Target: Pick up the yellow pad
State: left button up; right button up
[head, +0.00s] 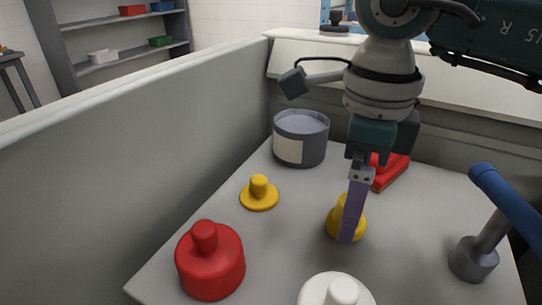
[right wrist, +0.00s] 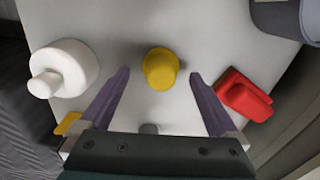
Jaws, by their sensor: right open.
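A yellow flat disc with a knob (head: 259,193) lies on the grey table at the centre left. A second yellow piece (head: 333,224), rounder, is partly hidden behind a purple finger of my right gripper (head: 349,225). In the right wrist view a yellow round piece (right wrist: 160,68) shows between the two spread fingertips of the right gripper (right wrist: 160,76), with clear space on both sides. The right gripper is open and empty, pointing down over it. I cannot tell which yellow piece is the pad. My left gripper is not in view.
A red knobbed piece (head: 210,262) and a white one (head: 335,290) stand in front. A grey can (head: 301,138) and a red block (head: 390,172) are behind. A grey-and-blue tool (head: 474,258) stands at the right. A grey wall (head: 150,165) borders the left.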

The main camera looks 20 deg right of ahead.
jog(key=shift+f, duration=0.85)
jog(key=shift+c, duration=0.3)
jog(key=c, duration=1.4)
